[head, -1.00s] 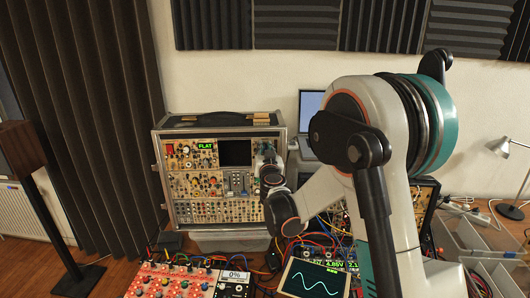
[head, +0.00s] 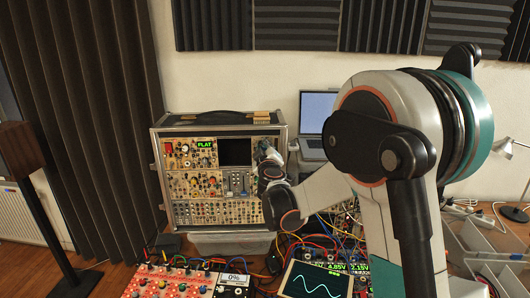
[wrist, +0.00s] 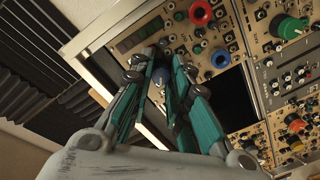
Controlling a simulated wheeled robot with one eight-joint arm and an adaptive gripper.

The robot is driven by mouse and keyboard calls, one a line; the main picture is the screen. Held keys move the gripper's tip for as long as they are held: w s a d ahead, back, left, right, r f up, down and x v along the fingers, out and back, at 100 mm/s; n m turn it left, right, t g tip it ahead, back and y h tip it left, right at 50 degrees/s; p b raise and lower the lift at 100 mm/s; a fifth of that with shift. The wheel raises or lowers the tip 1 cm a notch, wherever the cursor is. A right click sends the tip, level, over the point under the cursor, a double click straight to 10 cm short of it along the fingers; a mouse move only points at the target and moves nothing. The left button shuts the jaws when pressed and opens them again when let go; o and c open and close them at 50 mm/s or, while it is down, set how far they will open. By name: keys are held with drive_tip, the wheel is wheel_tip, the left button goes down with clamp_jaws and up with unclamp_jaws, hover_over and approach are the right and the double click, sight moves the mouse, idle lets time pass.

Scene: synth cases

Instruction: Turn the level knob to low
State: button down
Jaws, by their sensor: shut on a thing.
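The synthesizer rack case (head: 284,190) stands upright against the wall, its panel full of knobs. My gripper (head: 264,150) is at the upper right of this panel, beside the dark screen (head: 235,152). In the wrist view my gripper (wrist: 160,66) has its two teal-lined fingers closed around a small grey-blue knob (wrist: 159,76) on the panel. The fingers hide part of this knob, and I cannot read its label or pointer. A green display (head: 205,145) left of the dark screen reads FLAT.
A laptop (head: 316,125) stands right of the case. In front are a red knob board (head: 170,283), a panel reading 0% (head: 234,282), a sine-wave screen (head: 314,281) and tangled cables.

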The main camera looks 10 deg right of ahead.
drive_tip(key=n+b, duration=0.2)
drive_tip(key=n, duration=0.9)
drive_tip(key=shift+a+f+n+h, duration=0.1)
drive_tip(key=shift+n+h, duration=0.2)
drive_tip(key=shift+n+b, duration=0.45)
drive_tip(key=shift+n, duration=1.25)
drive_tip(key=c, duration=1.8)
unclamp_jaws()
